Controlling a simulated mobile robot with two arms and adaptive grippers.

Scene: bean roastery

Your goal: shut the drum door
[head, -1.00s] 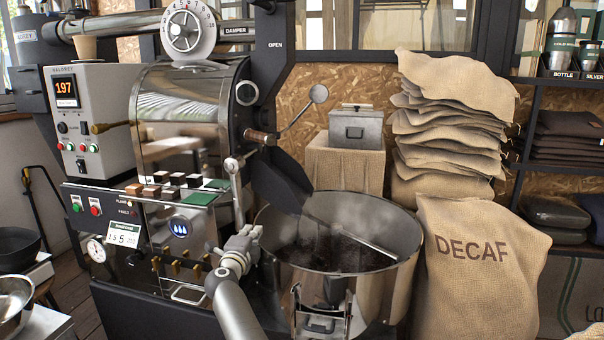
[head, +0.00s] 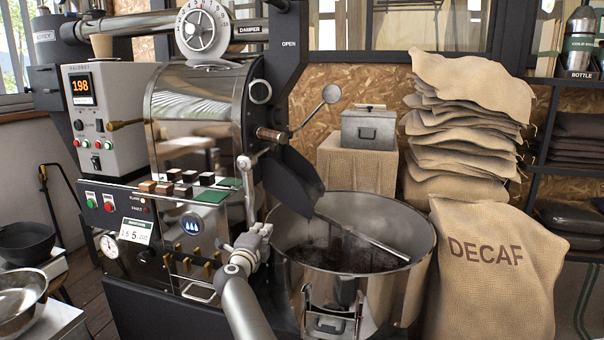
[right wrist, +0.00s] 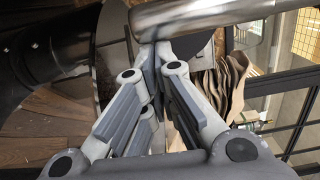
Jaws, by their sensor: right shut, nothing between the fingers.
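The roaster's drum front (head: 258,118) is seen edge-on in the head view, with a round port and a wooden handle (head: 270,135). A rod with a round end (head: 331,93) sticks up to the right of it. A pale lever with a ball knob (head: 243,163) hangs left of the dark chute (head: 292,182). The door itself is hard to make out, and I cannot tell how far it stands open. My right gripper (head: 266,230) is shut and empty, below the chute near the cooling bin. In the right wrist view its fingertips (right wrist: 153,62) meet beneath a metal bar.
The round steel cooling bin (head: 408,275) holds dark beans to the right of my gripper. Burlap sacks (head: 500,270) stand beyond it. The roaster's control panel (head: 98,125) is at the left. Metal bowls (head: 22,292) sit at the lower left.

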